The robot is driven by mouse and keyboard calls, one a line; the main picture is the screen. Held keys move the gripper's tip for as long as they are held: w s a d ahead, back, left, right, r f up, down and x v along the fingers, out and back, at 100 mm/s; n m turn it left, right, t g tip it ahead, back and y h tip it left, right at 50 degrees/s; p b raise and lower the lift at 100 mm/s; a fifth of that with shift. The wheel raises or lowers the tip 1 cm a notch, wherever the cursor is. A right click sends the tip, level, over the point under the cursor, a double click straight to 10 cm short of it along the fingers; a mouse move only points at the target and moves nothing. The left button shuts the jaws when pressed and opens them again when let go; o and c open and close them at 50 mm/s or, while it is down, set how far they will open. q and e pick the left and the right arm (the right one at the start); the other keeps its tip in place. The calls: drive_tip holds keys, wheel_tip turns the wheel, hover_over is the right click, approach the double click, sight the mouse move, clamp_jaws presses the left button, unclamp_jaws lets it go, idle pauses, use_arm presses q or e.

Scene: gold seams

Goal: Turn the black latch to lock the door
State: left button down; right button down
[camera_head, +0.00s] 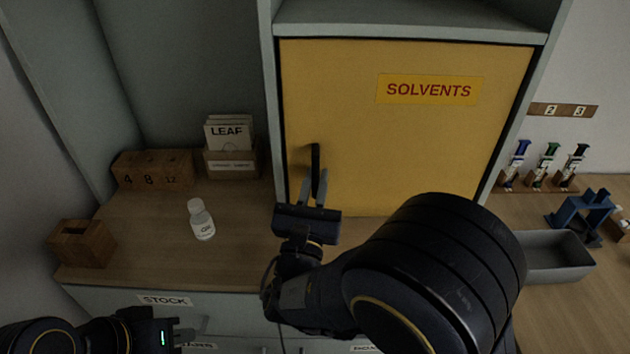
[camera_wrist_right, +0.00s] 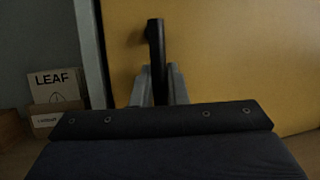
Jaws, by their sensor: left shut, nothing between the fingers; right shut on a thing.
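The yellow door (camera_head: 400,140) labelled SOLVENTS is closed in its grey cabinet frame. The black latch (camera_head: 315,160) is at the door's left side and stands upright. It also shows in the right wrist view (camera_wrist_right: 156,45), with its pivot near the top. My right gripper (camera_head: 314,182) is shut on the lower part of the latch, with one finger on each side; the wrist view shows the fingers (camera_wrist_right: 160,85) around it. My left gripper (camera_head: 185,335) is shut and empty at the bottom left, in front of the STOCK drawer.
A white bottle (camera_head: 201,220) stands on the counter left of the door. A grey tray (camera_head: 555,257) and a blue stand (camera_head: 581,214) are at the right.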

drive_tip(key=c, duration=1.4)
unclamp_jaws()
drive_tip(key=shift+c, duration=0.2)
drive_tip(key=b+v, duration=0.1)
drive_tip(key=v, duration=0.7)
